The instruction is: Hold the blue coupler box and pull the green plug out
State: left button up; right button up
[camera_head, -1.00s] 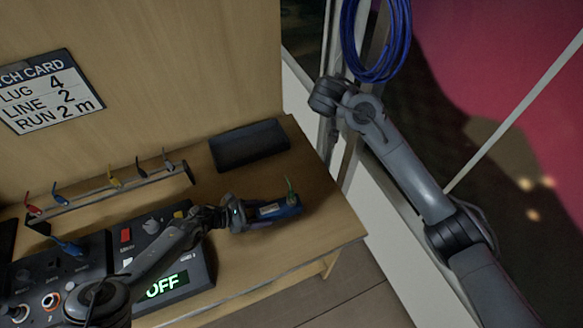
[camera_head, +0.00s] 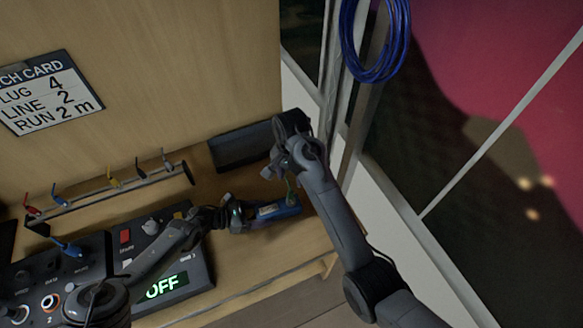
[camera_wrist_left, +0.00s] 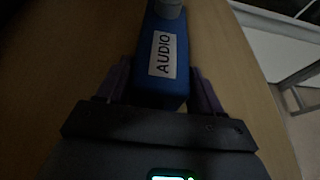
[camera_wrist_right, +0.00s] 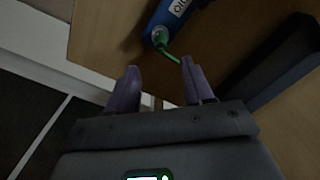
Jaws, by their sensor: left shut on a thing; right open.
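The blue coupler box (camera_head: 279,210) lies on the wooden desk near its right end. Its white AUDIO label shows in the left wrist view (camera_wrist_left: 163,54). My left gripper (camera_head: 250,213) is shut on the box, one finger on each side in the left wrist view (camera_wrist_left: 160,88). The green plug (camera_wrist_right: 160,38) sits in the end of the box, with a thin green cable trailing from it; in the head view it is partly hidden by my right arm. My right gripper (camera_wrist_right: 157,82) is open and empty, with the plug beyond its fingertips.
A black tray (camera_head: 240,146) lies at the back of the desk. A rack (camera_head: 110,194) of coloured plugs and a control panel showing OFF (camera_head: 166,286) stand to the left. A blue cable coil (camera_head: 375,40) hangs above right.

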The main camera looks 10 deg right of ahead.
aim_at(291, 191)
notch_tip(291, 191, down, 9)
jog(key=shift+f, duration=0.15)
dwell(0.4)
jog(key=shift+c, duration=0.3)
grip_shut()
